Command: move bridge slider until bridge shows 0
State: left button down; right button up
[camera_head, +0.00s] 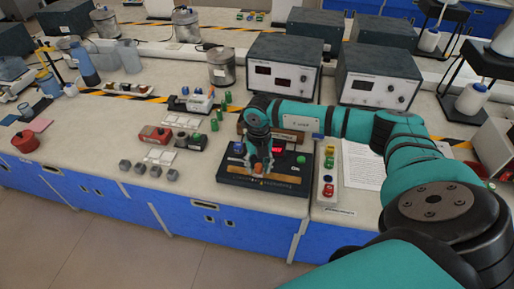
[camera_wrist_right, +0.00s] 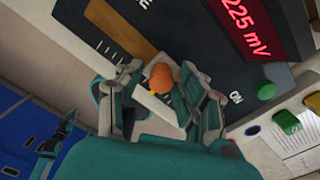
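The bridge (camera_head: 235,179) is a dark box near the bench's front edge, with a tan slider track along its front. Its orange slider knob (camera_head: 259,169) stands on the track near the middle. The red display (camera_wrist_right: 242,22) in the right wrist view ends in "225 mV"; its left end is cut off, so any sign or leading digit is hidden. My right gripper (camera_head: 260,158) points down over the knob. In the right wrist view its fingers (camera_wrist_right: 160,88) are apart on either side of the knob (camera_wrist_right: 161,77), with a gap visible on the left. My left gripper does not show in the head view.
A green button (camera_wrist_right: 265,90) marked ON is on the bridge. A strip with coloured buttons (camera_head: 328,175) and a paper sheet (camera_head: 362,165) lie to its right. Red and dark blocks (camera_head: 155,134) lie to its left. Metal instruments (camera_head: 283,67) stand behind.

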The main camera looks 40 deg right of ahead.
aim_at(259, 165)
jog(key=shift+o, duration=0.6)
notch_tip(259, 165, up, 12)
jog(key=shift+d, duration=0.1)
dwell(0.4)
